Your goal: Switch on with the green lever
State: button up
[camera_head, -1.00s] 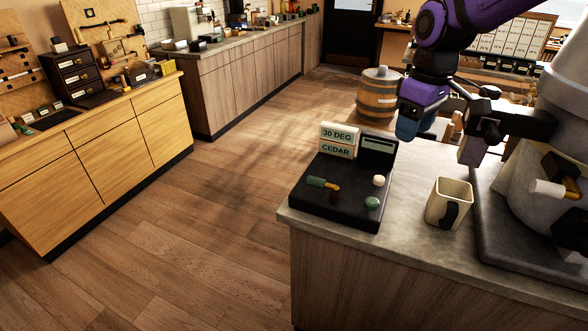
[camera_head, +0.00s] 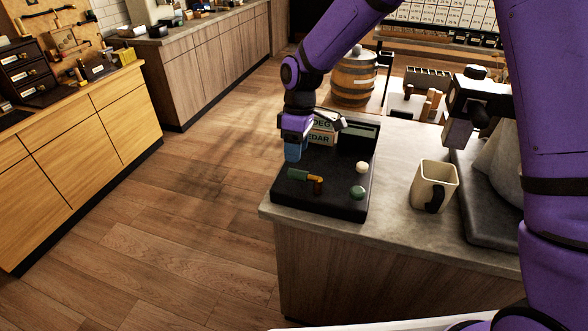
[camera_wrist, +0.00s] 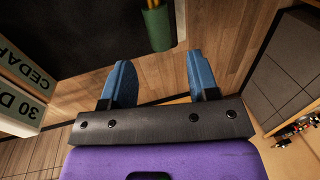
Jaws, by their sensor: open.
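The green lever (camera_head: 297,174) lies on the black control box (camera_head: 325,205) at the counter's front left corner, with a brass-coloured piece at its right end. It also shows at the top of the wrist view (camera_wrist: 157,27). My gripper (camera_head: 292,152) is above the back left edge of the box, behind the lever and apart from it. In the wrist view its two blue fingers (camera_wrist: 160,82) are spread and empty. A cream knob (camera_head: 362,168) and a green knob (camera_head: 358,192) sit on the right of the box.
Signs (camera_head: 322,137) reading "CEDAR" and "30 DEG" stand at the back of the box, close to my gripper and partly hidden by it. A cream mug (camera_head: 433,186) stands to the right. The floor left of the counter is clear.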

aim_at(296, 170)
jog(key=shift+s+a+f, duration=0.1)
jog(key=shift+s+f, duration=0.1)
jog(key=shift+f, duration=0.85)
jog(key=shift+s+d+f, duration=0.1)
jog(key=shift+s+f, duration=0.1)
jog(key=shift+f, duration=0.8)
jog(key=shift+s+a+f, duration=0.1)
jog(key=shift+s+f, duration=0.1)
jog(key=shift+f, duration=0.85)
grip_shut()
